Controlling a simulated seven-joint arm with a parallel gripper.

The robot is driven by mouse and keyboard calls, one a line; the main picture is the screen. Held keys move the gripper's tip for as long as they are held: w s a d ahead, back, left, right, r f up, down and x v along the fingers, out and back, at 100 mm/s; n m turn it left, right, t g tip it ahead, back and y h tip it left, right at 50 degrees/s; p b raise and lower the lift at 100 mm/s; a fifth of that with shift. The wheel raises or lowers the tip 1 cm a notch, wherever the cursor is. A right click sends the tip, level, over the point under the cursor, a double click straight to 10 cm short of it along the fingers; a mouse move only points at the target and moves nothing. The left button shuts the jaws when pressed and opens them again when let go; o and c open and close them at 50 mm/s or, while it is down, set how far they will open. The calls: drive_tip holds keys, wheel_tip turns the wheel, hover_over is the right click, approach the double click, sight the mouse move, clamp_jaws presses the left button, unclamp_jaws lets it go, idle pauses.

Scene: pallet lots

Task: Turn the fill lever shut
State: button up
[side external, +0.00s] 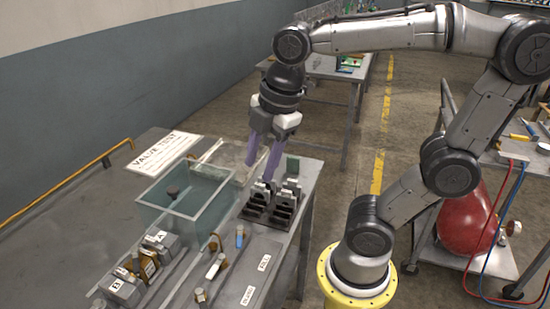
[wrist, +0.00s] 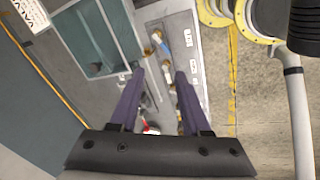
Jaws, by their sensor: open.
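A lever with a blue handle (side external: 239,238) stands by a brass fitting on the bench, left of the FILL label (side external: 264,262). A second lever with a white handle (side external: 215,266) is nearer the camera, left of the DRAIN label (side external: 248,295). Which lever belongs to which label is not certain. In the wrist view the blue handle (wrist: 164,48) lies just beyond the fingertips, near the FILL label (wrist: 189,37). My gripper (side external: 260,171) is open and empty, with purple fingers pointing down above the bench, behind the levers and apart from them. It also shows in the wrist view (wrist: 160,74).
A clear-walled tank (side external: 210,208) stands left of the levers. A dark slotted rack (side external: 258,212) with grey parts sits below my gripper. Blocks marked A (side external: 160,240) and B (side external: 122,286) are at the front left. A VALVE TEST sign (side external: 163,153) lies behind the tank.

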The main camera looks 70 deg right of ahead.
drive_tip(key=m, duration=0.5)
drive_tip(key=s+m, duration=0.1)
drive_tip(key=m, duration=0.4)
drive_tip(key=s+m+t, duration=0.1)
drive_tip(key=m, duration=0.4)
drive_tip(key=shift+s+d+r, duration=0.25)
drive_tip(key=shift+r, duration=0.1)
